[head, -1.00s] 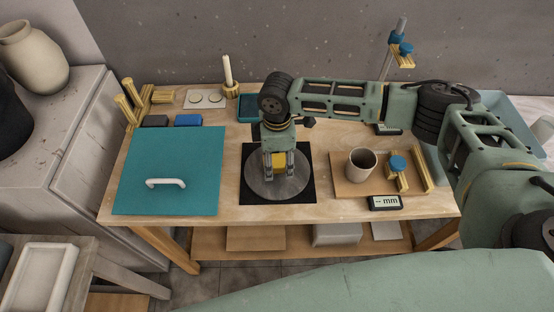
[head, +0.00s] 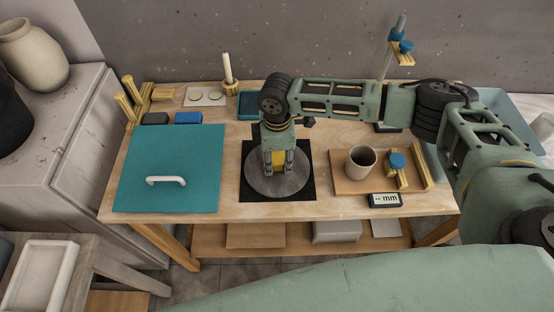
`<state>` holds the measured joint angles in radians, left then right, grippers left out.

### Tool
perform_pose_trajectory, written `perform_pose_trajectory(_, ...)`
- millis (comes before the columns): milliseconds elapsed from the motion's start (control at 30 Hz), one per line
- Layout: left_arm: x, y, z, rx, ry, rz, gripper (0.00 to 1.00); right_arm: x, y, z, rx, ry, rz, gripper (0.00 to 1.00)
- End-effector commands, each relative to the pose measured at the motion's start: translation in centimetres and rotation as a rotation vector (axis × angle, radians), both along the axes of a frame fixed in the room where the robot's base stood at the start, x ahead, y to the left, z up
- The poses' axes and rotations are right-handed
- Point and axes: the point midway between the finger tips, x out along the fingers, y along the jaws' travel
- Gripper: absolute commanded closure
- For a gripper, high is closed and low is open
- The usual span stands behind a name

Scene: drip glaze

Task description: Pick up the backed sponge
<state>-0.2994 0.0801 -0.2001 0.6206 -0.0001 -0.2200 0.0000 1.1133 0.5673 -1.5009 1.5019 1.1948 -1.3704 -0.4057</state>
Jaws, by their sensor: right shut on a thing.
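My right gripper (head: 277,166) points down over the round grey disc (head: 266,186) at the middle of the table. It is shut on a small yellow block, which looks like the backed sponge (head: 279,157), held between its two fingers. The fingertips are at or just above the disc; I cannot tell whether the sponge touches it. Much of the sponge is hidden by the fingers. My left gripper is not in view.
The disc lies on a black square mat (head: 251,190). A teal board with a white handle (head: 166,181) lies on the left. A grey cup (head: 361,161) and a blue-topped clamp (head: 397,160) stand on a wooden board (head: 345,187) at right. A small gauge (head: 384,200) lies in front.

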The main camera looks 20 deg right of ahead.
Motion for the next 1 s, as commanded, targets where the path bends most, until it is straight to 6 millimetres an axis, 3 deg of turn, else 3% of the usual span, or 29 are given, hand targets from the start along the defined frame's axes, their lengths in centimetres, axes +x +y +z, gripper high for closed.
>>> perform_pose_trajectory(267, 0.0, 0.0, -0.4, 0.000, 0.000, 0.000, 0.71, 0.1, 0.0, 0.8, 0.002, -0.001, -0.001, 0.87)
perform_pose_trajectory(467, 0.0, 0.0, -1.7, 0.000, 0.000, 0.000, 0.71, 0.2, 0.0, 4.1, 0.003, -0.006, 0.001, 0.87)
perform_pose_trajectory(800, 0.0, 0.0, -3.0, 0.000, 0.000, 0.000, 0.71, -5.3, -5.1, 8.1, -0.001, -0.002, -0.002, 0.87)
perform_pose_trajectory(1000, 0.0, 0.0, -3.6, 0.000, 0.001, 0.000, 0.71, -7.6, -7.1, 10.1, 0.001, -0.001, -0.001, 0.87)
